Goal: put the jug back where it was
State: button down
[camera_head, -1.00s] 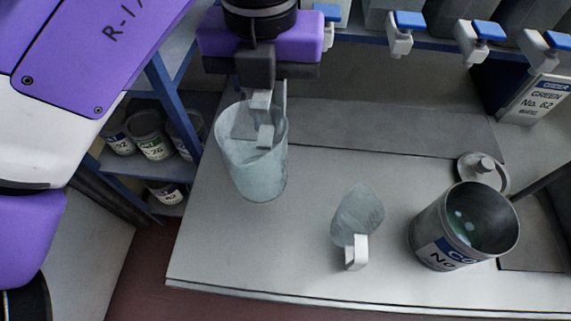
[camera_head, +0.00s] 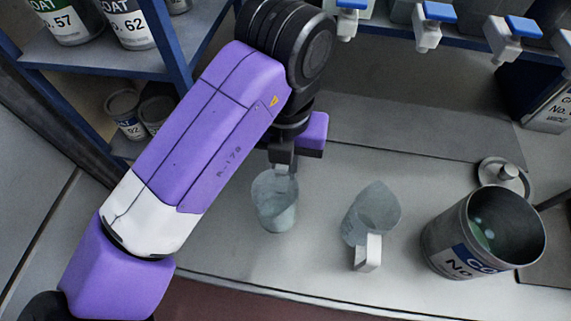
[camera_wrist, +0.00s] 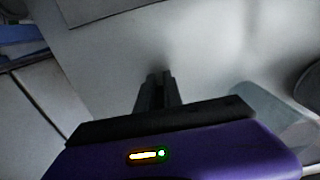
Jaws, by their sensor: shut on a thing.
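A translucent jug (camera_head: 274,208) hangs upright below my gripper (camera_head: 283,168) in the head view, over the left part of the pale bench. My gripper is shut on it at its upper back edge. I cannot tell whether its base touches the bench. In the wrist view, my gripper's dark fingers (camera_wrist: 157,88) are close together and the held jug is not clearly seen. A second translucent jug (camera_head: 372,207) with a spout and a white handle stands to the right, apart from it.
An open metal can (camera_head: 455,250) with green liquid stands at the right, near a grey lid (camera_head: 502,178). Taps with blue levers (camera_head: 438,12) line the back. A blue-framed shelf with paint tins (camera_head: 122,20) is at the left. The bench (camera_head: 320,255) is clear between the jugs.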

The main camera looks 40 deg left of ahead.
jog(key=shift+f, duration=0.25)
jog(key=c, duration=1.5)
grip_release()
jog(key=shift+f, duration=0.1)
notch_tip(320, 180, up, 12)
jog(key=shift+r+p, duration=0.15)
jog(key=shift+p, duration=0.55)
